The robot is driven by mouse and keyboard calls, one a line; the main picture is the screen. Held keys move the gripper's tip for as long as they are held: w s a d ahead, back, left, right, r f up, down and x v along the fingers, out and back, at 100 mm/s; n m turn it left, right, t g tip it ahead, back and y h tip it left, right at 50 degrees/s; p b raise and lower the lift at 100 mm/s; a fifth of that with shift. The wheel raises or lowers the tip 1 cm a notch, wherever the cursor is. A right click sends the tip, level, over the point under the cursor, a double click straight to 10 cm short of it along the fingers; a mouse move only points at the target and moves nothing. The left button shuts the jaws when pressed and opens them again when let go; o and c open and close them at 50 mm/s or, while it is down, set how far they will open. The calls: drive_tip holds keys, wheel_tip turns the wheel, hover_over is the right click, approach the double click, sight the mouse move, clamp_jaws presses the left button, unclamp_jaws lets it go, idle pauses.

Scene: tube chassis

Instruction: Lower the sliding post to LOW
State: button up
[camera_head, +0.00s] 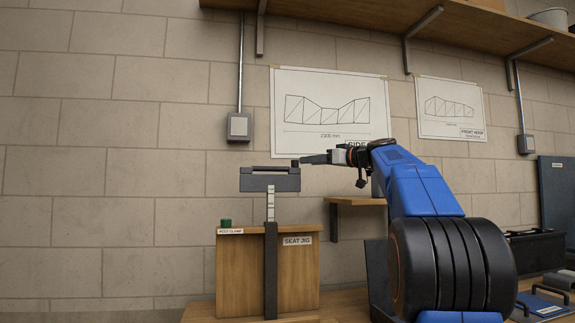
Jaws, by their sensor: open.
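The sliding post (270,206) is a light upright bar with marks. It rises out of a dark vertical sleeve (270,270) on the front of the wooden seat jig (234,274). A dark grey block (269,184) with a slot along its top sits on the post, well above the box. My gripper (302,161) is at the end of the blue arm, just right of the block's upper right corner. It is open. I cannot tell whether the fingers touch the block. A green knob (225,223) stands on the box's top left, above a POST CLAMP label (230,231).
A small wooden shelf (352,201) is on the wall right of the jig. A dark bin (536,247) and blue-handled items (544,302) lie at the right. A long shelf (340,14) runs overhead. The space left of the jig is clear wall.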

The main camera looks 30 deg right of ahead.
drive_tip(key=x, duration=1.2)
drive_tip(key=shift+c, duration=0.6)
